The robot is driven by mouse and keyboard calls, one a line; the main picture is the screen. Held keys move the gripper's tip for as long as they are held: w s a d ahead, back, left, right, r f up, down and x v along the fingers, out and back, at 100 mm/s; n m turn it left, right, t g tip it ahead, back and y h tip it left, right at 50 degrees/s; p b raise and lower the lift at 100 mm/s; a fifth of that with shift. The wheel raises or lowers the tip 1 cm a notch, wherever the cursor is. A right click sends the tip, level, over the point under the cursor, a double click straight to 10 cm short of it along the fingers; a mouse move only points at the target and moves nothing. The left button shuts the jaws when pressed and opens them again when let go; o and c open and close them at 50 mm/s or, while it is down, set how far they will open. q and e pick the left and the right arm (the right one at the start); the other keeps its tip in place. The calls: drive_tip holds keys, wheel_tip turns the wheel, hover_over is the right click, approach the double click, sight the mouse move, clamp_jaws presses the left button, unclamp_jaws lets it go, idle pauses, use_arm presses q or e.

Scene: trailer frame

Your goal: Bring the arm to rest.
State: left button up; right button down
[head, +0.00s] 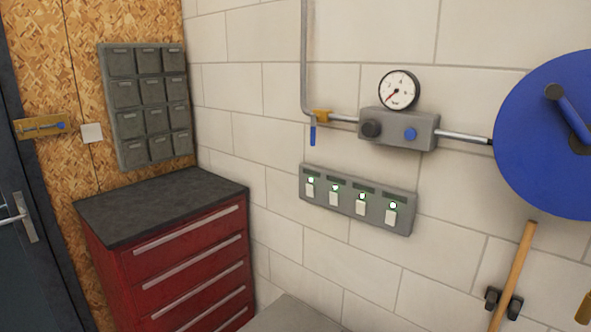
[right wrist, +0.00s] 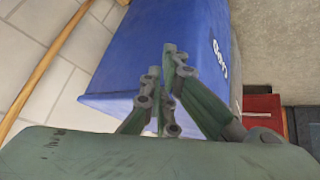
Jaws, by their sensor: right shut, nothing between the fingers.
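My right gripper (right wrist: 170,95) shows in the right wrist view. Its green fingers are drawn together and hold nothing. Beyond the fingers is a blue bin (right wrist: 140,50) with white lettering on its side. I cannot tell from this view whether the fingertips are near its surface or well apart from it. Neither gripper shows in the head view, and my left gripper is in no view.
A red drawer cabinet (head: 185,265) with a dark top stands at the left. The wall carries a switch panel (head: 355,200), a gauge (head: 399,90), a blue reel (head: 545,135) and a wooden handle (head: 512,275). Grey organiser bins (head: 147,105) hang above the cabinet.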

drive_tip(key=s+a+f+g, duration=0.1)
drive_tip(key=s+f, duration=0.4)
drive_tip(key=s, duration=0.7)
drive_tip(key=s+a+f+g+b, duration=0.1)
drive_tip(key=s+f, duration=0.4)
drive_tip(key=s, duration=0.7)
drive_tip(key=s+a+f+g+b, duration=0.1)
drive_tip(key=s+a+f+g, duration=0.2)
drive_tip(key=s, duration=0.9)
drive_tip(key=shift+a+f+g+y, duration=0.25)
drive_tip(key=shift+f+g, duration=0.35)
drive_tip(key=shift+f, duration=0.35)
drive_tip(key=shift+s+d, duration=0.1)
